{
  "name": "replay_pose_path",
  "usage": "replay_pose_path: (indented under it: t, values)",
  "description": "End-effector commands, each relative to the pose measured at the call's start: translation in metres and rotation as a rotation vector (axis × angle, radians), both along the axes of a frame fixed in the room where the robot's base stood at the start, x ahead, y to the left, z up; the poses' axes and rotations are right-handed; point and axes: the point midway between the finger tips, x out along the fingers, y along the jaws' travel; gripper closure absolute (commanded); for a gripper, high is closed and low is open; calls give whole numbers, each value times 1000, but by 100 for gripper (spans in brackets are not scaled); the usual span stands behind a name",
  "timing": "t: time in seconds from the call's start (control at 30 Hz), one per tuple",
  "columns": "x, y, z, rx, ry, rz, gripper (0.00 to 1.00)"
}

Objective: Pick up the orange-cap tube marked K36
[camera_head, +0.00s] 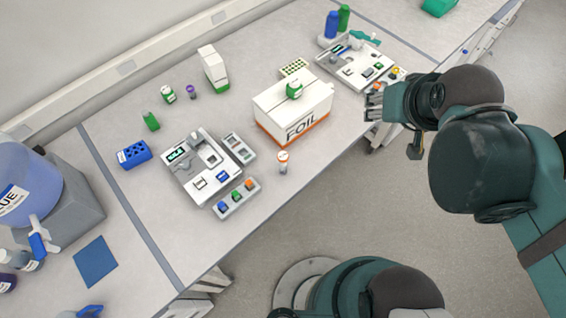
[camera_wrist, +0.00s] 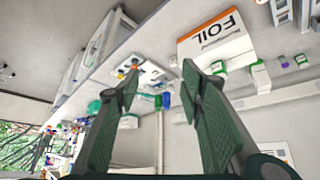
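A small clear tube with an orange cap (camera_head: 283,161) stands upright on the bench near its front edge, just in front of the FOIL box. Its marking is too small to read. My gripper (camera_head: 374,104) is at the bench's front edge, to the right of the tube and well apart from it. In the wrist view my gripper (camera_wrist: 160,82) has its two fingers spread wide with nothing between them.
The FOIL box (camera_head: 291,115) stands behind the tube, with a green-lidded jar (camera_head: 294,90) on top. A white instrument (camera_head: 198,170) and a block with coloured pieces (camera_head: 236,199) lie to the left. Another instrument (camera_head: 358,65) is behind my gripper.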

Motion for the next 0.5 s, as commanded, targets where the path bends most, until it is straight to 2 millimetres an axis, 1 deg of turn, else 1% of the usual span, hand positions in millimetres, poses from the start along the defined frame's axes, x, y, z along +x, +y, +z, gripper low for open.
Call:
replay_pose_path:
  t: [0.27,0.37,0.5]
  values:
    - [2,5,-3,-10,11,26,62]
    - [5,10,-6,-23,26,58,62]
    - [10,23,-14,-53,59,132,62]
